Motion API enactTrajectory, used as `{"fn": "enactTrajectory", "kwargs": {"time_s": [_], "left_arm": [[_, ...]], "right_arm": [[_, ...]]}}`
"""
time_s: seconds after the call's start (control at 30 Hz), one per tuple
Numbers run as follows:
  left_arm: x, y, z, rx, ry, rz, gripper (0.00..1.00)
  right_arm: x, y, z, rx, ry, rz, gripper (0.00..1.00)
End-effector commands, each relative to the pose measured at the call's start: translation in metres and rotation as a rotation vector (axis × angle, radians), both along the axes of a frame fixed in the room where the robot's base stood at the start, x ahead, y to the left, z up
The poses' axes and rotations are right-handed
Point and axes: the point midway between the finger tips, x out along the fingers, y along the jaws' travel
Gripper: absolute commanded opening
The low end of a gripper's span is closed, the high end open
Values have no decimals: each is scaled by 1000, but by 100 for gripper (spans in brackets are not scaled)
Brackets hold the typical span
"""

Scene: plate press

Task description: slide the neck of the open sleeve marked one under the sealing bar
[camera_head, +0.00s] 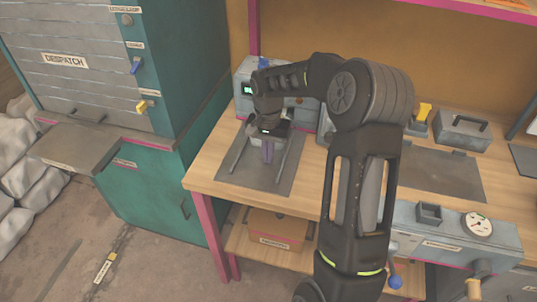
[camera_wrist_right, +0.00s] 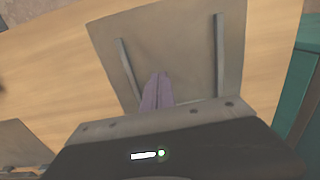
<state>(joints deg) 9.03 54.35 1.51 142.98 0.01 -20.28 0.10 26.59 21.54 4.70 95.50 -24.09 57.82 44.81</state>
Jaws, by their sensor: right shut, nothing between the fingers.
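My right gripper (camera_head: 267,153) reaches over the grey mat (camera_head: 233,178) with its two purple fingers pointing down, between two thin rails. In the right wrist view the fingers (camera_wrist_right: 158,88) are together with nothing between them. A grey-blue machine (camera_head: 244,88) with a small green display stands at the back of the mat. My arm covers much of it, and I cannot make out a sealing bar. I see no sleeve marked one in either view; it may be hidden behind my arm. My left gripper is not in view.
A teal cabinet marked DESPATCH (camera_head: 95,70) with a shelf stands left of the wooden table (camera_head: 215,182). A second dark mat (camera_head: 445,175), a grey box with a handle (camera_head: 462,130) and a unit with a gauge (camera_head: 450,243) are on the right. White sacks (camera_head: 40,180) lie far left.

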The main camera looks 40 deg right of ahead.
Motion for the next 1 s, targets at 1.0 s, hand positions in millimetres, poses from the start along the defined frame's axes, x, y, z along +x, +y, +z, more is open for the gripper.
{"fn": "enactTrajectory", "kwargs": {"time_s": [1.0], "left_arm": [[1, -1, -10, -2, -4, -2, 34]], "right_arm": [[1, 0, 97, -1, -4, 1, 0]]}}
